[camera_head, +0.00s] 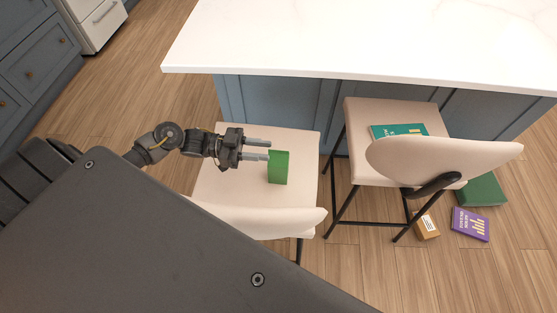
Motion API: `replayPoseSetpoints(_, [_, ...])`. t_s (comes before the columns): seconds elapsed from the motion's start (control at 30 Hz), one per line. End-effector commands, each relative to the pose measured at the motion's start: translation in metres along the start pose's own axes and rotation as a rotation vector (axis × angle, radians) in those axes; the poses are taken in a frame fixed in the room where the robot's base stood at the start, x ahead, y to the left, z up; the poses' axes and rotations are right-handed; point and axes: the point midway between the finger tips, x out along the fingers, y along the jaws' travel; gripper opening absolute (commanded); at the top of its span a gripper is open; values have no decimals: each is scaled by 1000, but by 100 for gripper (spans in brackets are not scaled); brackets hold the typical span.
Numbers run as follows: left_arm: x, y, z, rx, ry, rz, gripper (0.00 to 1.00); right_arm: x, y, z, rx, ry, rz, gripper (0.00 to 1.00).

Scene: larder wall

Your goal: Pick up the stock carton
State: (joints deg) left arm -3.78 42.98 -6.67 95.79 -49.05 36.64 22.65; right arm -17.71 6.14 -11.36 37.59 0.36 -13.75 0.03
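A plain green carton (279,169), which I take for the stock carton, stands on the cream seat of the left chair (215,186). My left gripper (270,149) reaches in from the left over that seat. Its two fingers are parallel with a gap between them, and they point right. The fingertips are at the upper left part of the green carton in the picture; I cannot tell whether they touch it. Nothing shows held between the fingers. My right gripper is not in view.
A white counter (370,40) on a blue island overhangs behind the chairs. A second chair (440,160) has a teal book (398,130) on its seat. On the floor at the right lie a brown box (427,227), a purple book (470,224) and a dark green box (481,190).

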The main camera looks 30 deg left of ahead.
Motion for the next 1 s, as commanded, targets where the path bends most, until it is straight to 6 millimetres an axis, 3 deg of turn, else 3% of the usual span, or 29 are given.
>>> replayPoseSetpoints(0.17, [5, 0, -1, 0, 1, 0, 32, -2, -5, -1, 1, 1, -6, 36])
replayPoseSetpoints(0.5, [50, 2, -3, 0, 2, 1, 32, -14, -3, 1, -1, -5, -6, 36])
replayPoseSetpoints(0.8, [54, 2, -1, 0, -1, 1, 32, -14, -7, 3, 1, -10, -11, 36])
replayPoseSetpoints(1.0, [53, 2, -1, 0, -1, 1, 6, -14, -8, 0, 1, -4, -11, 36])
